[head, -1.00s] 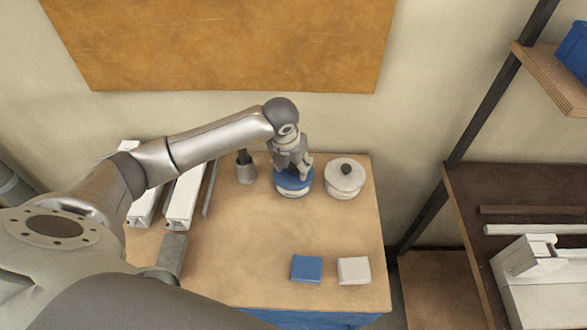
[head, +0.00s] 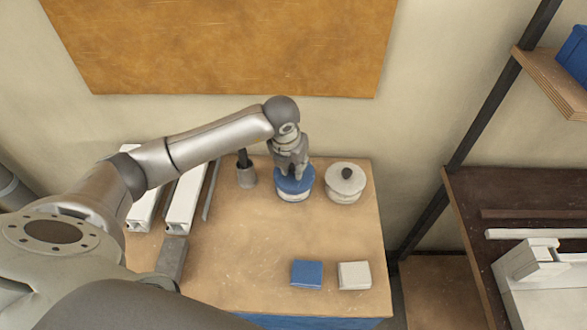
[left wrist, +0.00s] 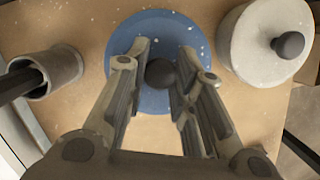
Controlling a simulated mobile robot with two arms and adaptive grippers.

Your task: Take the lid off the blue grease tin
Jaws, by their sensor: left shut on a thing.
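The blue lid (head: 296,182) sits over the pale body of the grease tin (head: 294,197) near the back of the bench. More of the pale body shows under the lid than before, so the lid looks slightly raised; any gap is too small to be sure of. My left gripper (head: 291,168) points down from above and is shut on the lid's dark round knob. In the left wrist view, the knob (left wrist: 161,73) sits between the two fingers, with the blue lid (left wrist: 150,28) below. My right gripper is not in view.
A white lidded tin (head: 344,184) stands close to the right. A grey cup with a dark handle (head: 246,176) is close to the left, beside pale profiles (head: 184,205). Blue (head: 307,273) and white (head: 354,275) blocks lie at the front. The bench middle is clear.

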